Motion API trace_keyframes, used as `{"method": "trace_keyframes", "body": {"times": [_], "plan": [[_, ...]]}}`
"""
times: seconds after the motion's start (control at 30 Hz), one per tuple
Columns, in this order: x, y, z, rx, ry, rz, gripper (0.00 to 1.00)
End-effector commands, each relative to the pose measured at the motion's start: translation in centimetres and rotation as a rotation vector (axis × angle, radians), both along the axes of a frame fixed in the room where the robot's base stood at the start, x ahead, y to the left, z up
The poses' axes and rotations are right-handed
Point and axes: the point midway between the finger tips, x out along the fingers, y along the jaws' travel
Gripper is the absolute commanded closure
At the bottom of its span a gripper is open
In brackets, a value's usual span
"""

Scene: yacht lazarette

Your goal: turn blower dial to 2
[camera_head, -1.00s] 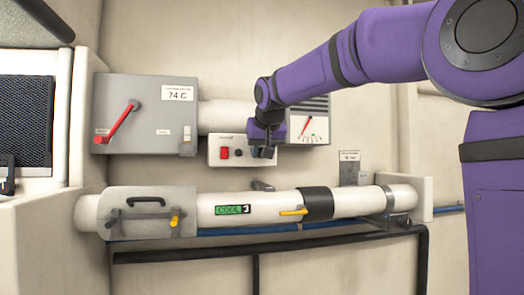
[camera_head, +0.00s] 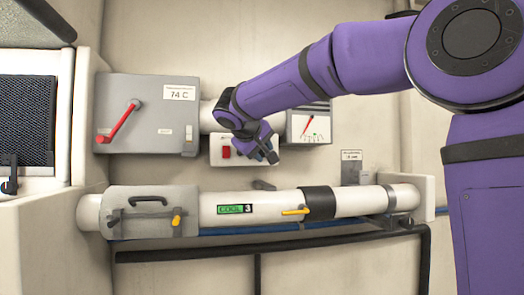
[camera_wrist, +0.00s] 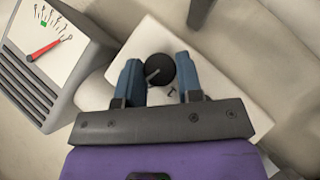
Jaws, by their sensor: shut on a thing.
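The blower dial (camera_wrist: 160,70) is a round black knob with a pale pointer line on a white panel. In the wrist view its pointer slants toward the lower left of the picture. My gripper (camera_wrist: 158,78) has its two blue fingers on opposite sides of the knob and is shut on it. Small dark marks are on the panel just below the knob, too small to read. In the head view my gripper (camera_head: 268,152) is in front of the white control box (camera_head: 218,157) and hides the dial. The box's red switch (camera_head: 226,152) shows left of my gripper.
A grey box with a red lever (camera_head: 120,121) is on the left. A gauge with a red needle (camera_head: 309,125) is close on the right. A white pipe (camera_head: 270,207) with yellow handles runs below, with free wall between.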

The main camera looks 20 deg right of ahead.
Motion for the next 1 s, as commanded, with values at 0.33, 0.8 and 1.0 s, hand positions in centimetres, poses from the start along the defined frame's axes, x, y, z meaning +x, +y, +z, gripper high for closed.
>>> {"method": "trace_keyframes", "body": {"times": [0.33,0.8,1.0], "plan": [[0.00,0.19,-0.15,-0.178,0.035,0.001,0.90],[0.00,0.16,-0.25,-0.228,0.048,0.001,0.90],[0.00,0.16,-0.27,-0.228,0.048,0.001,0.64]]}}
